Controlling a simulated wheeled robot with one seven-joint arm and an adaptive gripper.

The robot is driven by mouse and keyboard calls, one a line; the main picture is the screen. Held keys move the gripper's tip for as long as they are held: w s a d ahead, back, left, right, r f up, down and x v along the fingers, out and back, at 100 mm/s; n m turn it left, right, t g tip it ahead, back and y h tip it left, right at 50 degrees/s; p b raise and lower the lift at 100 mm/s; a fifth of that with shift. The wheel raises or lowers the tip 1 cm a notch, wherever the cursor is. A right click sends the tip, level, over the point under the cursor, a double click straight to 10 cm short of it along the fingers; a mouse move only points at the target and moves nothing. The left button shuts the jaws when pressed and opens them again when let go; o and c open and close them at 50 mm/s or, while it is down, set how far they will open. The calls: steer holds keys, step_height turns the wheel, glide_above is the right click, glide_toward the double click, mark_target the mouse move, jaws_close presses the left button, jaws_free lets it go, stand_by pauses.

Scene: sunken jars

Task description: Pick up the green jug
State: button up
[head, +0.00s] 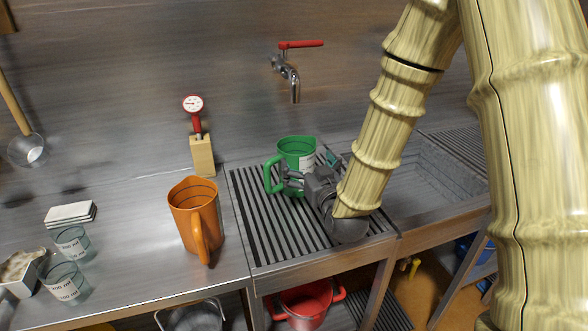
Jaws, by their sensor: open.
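The green jug (297,148) stands upright on the slatted drain rack (254,228) in the head view, below and left of the wall tap. Its handle points to the left. My gripper (290,181) is open at the near side of the jug, in front of its lower body. The gripper hides part of the jug's lower front. I cannot tell whether the fingers touch it.
An orange jug (194,207) stands left of the rack. A red gauge on a wooden block (203,157) is behind it. The tap (293,78) juts from the back wall. A sink (425,170) lies to the right. Glass beakers (65,281) stand far left.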

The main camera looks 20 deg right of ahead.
steer(key=shift+w+a+f, duration=0.1)
steer(key=shift+f, duration=0.95)
step_height(320, 180, down, 3)
steer(key=shift+r, duration=0.15)
steer(key=shift+w+r, duration=0.15)
steer(key=shift+w, duration=1.05)
steer(key=shift+w+p, duration=0.65)
steer(key=shift+w, duration=1.75)
steer(key=shift+a, duration=0.1)
steer(key=shift+c, duration=0.2)
steer(key=c, duration=1)
